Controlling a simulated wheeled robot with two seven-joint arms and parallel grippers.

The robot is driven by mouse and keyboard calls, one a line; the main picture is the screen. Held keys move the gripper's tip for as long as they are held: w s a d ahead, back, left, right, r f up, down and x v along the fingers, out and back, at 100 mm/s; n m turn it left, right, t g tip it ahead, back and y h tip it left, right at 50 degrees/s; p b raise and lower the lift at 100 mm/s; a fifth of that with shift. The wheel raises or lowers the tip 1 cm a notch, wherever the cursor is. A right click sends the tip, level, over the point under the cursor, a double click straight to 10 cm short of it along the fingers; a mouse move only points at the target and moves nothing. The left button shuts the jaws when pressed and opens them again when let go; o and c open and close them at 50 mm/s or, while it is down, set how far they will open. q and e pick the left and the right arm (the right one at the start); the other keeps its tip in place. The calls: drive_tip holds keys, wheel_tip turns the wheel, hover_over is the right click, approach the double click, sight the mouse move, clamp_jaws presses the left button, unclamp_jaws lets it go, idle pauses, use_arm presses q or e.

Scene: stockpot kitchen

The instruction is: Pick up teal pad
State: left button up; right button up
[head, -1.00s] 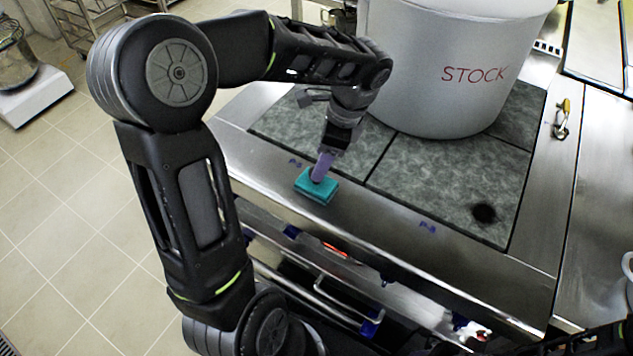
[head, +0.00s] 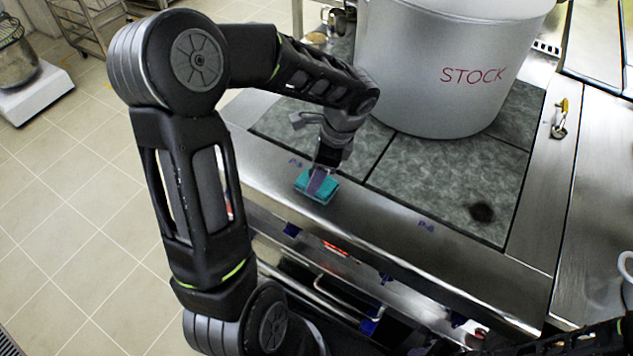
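The teal pad (head: 303,184) lies on the steel front ledge of the stove, near the purple P-3 mark. My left gripper (head: 317,183) reaches down onto it from above, and a purple-grey finger overlaps the pad's middle in the picture. Pad shows on both sides of the finger. The finger gap is hidden at this angle, so I cannot tell whether the fingers are open or shut on the pad. The pad appears to rest on the ledge. My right gripper is not in view; only dark arm parts show at the bottom right.
A large grey stockpot (head: 450,75) marked STOCK stands on the stone-patterned cooktop (head: 450,185) behind the pad. The steel ledge (head: 400,232) is clear to the pad's right. A small brass-and-steel clip (head: 561,118) lies on the right counter.

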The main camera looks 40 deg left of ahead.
use_arm(q)
drive_tip(key=shift+c, duration=0.4)
clamp_jaws()
idle(0.4)
